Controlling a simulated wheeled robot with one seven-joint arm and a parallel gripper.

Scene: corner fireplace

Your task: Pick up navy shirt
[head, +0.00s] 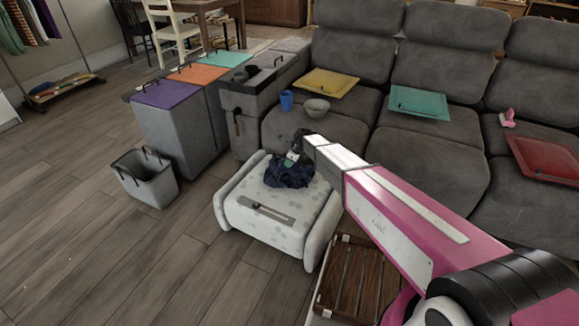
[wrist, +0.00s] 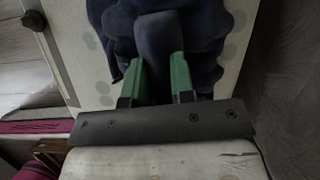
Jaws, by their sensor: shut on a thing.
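The navy shirt (head: 289,171) lies crumpled on top of a pale, grey-spotted ottoman (head: 262,212) in the head view. It also shows in the wrist view (wrist: 205,25) as dark blue folds across the top. My gripper (wrist: 160,75) has its two green fingers on either side of a fold of the shirt and is shut on it. In the head view my arm reaches in from the right, and its end is at the shirt, where the fingers are largely hidden. The shirt appears to be still on or just at the ottoman's top.
A wooden crate (head: 345,280) is in front right. A grey basket (head: 146,180) stands left; floor there is clear.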

